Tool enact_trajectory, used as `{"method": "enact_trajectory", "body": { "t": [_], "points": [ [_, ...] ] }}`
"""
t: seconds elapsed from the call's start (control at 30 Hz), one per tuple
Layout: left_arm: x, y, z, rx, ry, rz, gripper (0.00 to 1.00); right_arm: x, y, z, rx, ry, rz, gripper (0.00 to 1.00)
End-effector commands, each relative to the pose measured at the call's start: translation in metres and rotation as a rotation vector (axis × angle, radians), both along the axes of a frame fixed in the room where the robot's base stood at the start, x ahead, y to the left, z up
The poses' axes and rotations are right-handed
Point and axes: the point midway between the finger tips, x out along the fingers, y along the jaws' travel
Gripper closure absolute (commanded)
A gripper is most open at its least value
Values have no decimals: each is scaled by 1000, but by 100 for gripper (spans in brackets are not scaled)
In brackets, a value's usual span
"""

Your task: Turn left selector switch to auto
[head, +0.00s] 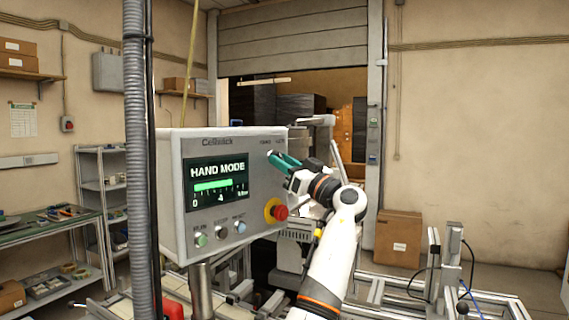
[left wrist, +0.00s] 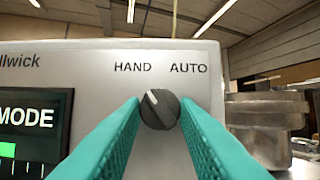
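The selector switch is a round dark knob (left wrist: 159,109) on the grey control panel (head: 180,215), below the printed words HAND and AUTO. Its white pointer line tilts up and left, toward HAND. The panel's screen (head: 217,182) reads HAND MODE. My left gripper (head: 283,160) is at the panel's upper right, and its teal fingers hide the knob in the head view. In the left wrist view its fingertips (left wrist: 159,112) stand on both sides of the knob and appear to touch it. My right gripper is in neither view.
A red emergency button (head: 279,212) sits below my gripper, with small buttons (head: 221,233) to its left. A grey hose (head: 138,150) runs vertically in front of the panel's left side. A cardboard box (head: 398,238) stands by the wall.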

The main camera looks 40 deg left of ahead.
Motion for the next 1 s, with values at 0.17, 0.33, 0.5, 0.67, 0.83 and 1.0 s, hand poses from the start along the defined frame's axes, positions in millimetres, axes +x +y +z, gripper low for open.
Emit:
{"method": "enact_trajectory", "body": {
  "t": [0.17,0.33,0.5,0.67,0.83,1.0],
  "points": [
    [0,0,0,1,8,-1,95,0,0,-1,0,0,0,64],
    [-1,0,0,2,52,-1,95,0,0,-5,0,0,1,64],
    [-2,-1,-1,1,150,-2,95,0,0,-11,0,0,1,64],
    [-4,-1,0,1,284,-2,95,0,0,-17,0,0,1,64],
    [-5,-1,2,-2,444,-3,95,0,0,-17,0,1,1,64],
    [-6,-1,5,-3,605,-5,95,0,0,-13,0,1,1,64]
  ]
}}
